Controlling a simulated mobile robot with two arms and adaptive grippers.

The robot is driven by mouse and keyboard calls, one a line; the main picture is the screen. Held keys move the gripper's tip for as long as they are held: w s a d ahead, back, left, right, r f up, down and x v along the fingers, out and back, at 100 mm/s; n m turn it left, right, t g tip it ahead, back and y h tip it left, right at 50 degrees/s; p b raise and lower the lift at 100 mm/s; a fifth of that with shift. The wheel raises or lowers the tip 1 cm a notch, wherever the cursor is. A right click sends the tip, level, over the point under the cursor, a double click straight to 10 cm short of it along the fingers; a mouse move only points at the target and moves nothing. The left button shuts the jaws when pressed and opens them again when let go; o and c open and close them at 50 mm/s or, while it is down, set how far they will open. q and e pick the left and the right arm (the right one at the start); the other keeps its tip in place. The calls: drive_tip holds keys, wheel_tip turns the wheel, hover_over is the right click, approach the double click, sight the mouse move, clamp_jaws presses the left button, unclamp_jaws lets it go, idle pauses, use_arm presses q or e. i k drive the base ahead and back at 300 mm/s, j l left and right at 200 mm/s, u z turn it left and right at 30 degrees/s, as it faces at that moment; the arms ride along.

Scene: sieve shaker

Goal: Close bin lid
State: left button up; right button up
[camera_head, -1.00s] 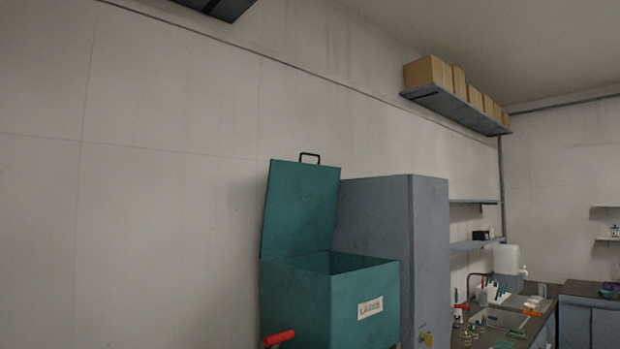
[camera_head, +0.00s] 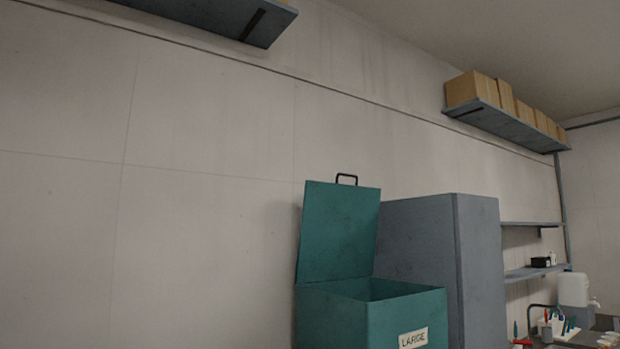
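A teal bin (camera_head: 345,318) stands low in the head view, right of the middle, with a white label (camera_head: 413,338) reading LARGE on its front. Its lid (camera_head: 338,232) is open and stands up at the back, leaning slightly toward the wall. A dark handle (camera_head: 347,178) sits on the lid's top edge. The bin's lower part is cut off by the picture's bottom edge. Neither of my grippers shows in the view.
A tall grey cabinet (camera_head: 445,265) stands just right of the bin. Wall shelves hang above, one with cardboard boxes (camera_head: 470,88) and one at the top left (camera_head: 215,18). A counter with a white container (camera_head: 574,290) is at the far right. The wall left of the bin is bare.

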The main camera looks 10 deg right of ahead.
sight(338, 236)
drive_tip(key=i+l+u, duration=0.1)
drive_tip(key=l+u, duration=0.25)
drive_tip(key=l, duration=0.85)
drive_tip(key=l+u, duration=0.3)
drive_tip(key=l, duration=0.9)
drive_tip(key=k, duration=0.05)
